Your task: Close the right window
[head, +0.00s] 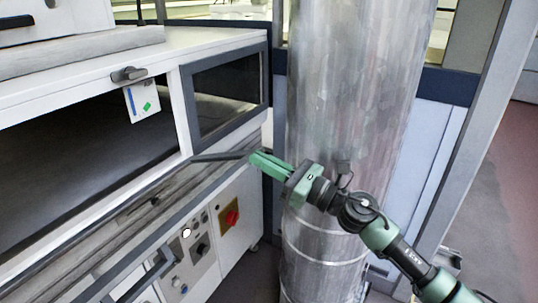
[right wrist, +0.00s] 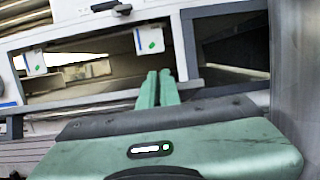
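The right window (head: 226,143) is a dark-framed opening at the right end of the white machine's front. It also shows at the upper right of the right wrist view (right wrist: 188,50). Its inside looks dark; I cannot tell whether a pane fills the frame. My right gripper (head: 257,157) is below and in front of the window's lower edge, close to a thin dark bar (head: 218,157). Its green fingers (right wrist: 159,74) look together with nothing between them. I cannot tell whether they touch the bar. My left gripper is not in view.
A larger opening (head: 75,155) lies left of the window, with a black handle (head: 129,74) above it and a hanging white label (head: 142,101). A control panel with a red switch (head: 230,216) is below. A thick metal column (head: 345,90) stands close on the right.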

